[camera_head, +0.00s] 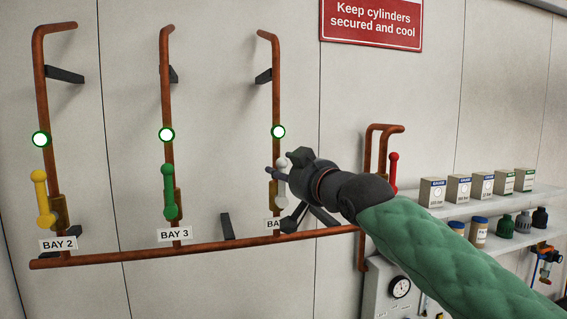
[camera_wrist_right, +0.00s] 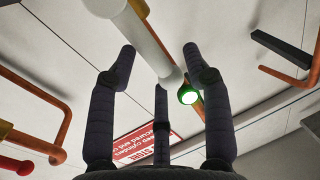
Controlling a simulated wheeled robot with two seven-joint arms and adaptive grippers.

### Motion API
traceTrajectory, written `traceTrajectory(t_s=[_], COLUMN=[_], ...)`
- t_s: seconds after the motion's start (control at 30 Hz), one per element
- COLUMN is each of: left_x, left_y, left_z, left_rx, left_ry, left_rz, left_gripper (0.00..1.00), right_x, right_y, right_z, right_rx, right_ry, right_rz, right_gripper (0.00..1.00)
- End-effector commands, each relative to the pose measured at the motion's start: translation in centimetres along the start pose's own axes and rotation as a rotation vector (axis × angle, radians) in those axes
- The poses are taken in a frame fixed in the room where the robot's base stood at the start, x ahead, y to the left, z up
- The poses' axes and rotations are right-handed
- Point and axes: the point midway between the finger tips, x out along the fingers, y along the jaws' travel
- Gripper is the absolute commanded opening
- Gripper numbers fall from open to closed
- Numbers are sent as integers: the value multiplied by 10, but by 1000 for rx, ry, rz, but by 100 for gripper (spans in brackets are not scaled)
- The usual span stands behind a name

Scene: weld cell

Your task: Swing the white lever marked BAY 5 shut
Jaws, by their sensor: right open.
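The white lever (camera_head: 281,178) is on the third upright copper pipe from the left in the head view. It stands roughly upright, along the pipe, partly covered by my right gripper. The label below it (camera_head: 272,224) shows only "BA"; its number is hidden. My right gripper (camera_head: 279,198) is open at the lever, reaching in from the right. In the right wrist view, the white lever (camera_wrist_right: 146,42) runs between the spread fingers of this gripper (camera_wrist_right: 158,50). I cannot tell whether any finger touches it. My left gripper is out of view.
A yellow lever (camera_head: 42,198) at BAY 2 and a green lever (camera_head: 168,192) at BAY 3 stand to the left. A red lever (camera_head: 393,171) is close behind my right arm. Shelves with boxes (camera_head: 457,190) and jars are at right.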

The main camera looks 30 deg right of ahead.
Motion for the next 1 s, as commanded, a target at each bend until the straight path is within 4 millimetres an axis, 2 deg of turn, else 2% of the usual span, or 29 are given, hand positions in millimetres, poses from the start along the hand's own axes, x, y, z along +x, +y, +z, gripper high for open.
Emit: traceTrajectory(t_s=[0.2, 0.47, 0.5, 0.67, 1.0], left_x=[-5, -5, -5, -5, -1], left_y=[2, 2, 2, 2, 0], left_z=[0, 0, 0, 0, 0], left_rx=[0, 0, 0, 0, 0], left_ry=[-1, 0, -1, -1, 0], left_rz=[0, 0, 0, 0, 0], left_gripper=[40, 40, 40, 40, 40], right_x=[14, 15, 15, 15, 15], right_y=[0, 0, 0, 0, 1], right_z=[0, 1, 1, 1, 3], right_rx=[0, 1, 1, 0, 19], right_ry=[0, 0, 0, 0, 2], right_rz=[0, 0, 0, 0, 0], right_gripper=[50, 50, 44, 0, 0])
